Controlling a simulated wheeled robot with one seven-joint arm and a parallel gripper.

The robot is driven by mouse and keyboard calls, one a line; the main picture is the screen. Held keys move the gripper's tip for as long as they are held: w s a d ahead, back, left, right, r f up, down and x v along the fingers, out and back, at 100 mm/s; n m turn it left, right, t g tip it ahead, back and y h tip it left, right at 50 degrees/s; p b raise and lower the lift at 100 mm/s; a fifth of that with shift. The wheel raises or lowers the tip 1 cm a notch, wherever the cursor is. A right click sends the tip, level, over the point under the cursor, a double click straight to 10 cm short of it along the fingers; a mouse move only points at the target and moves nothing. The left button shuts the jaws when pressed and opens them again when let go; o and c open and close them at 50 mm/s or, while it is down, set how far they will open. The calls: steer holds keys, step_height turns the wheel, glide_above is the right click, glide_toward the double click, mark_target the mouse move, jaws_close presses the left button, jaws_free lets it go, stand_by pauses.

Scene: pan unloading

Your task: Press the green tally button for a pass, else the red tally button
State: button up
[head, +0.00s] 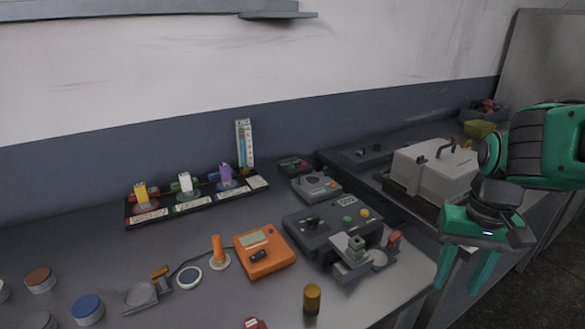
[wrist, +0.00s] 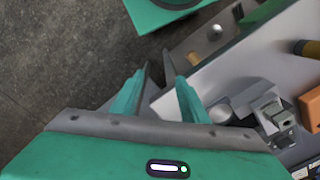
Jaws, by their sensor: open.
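A small dark box (head: 292,167) stands at the back of the bench, near the wall. It carries small green and red spots that look like buttons, too small to tell whether either is pressed. A larger grey tester (head: 318,222) stands nearer, with a green button, a yellow button and a small green display I cannot read. My gripper (head: 465,272) is at the right, beyond the bench's front edge, well apart from both boxes. It is open and empty, pointing down, and in the wrist view (wrist: 160,80) there is floor and bench edge beyond its fingers.
A light grey lidded case (head: 432,172) stands nearest my arm. A dark rack (head: 200,203) with coloured pieces lies at the back left.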

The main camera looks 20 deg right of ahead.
jaws_close()
stand_by(1.8)
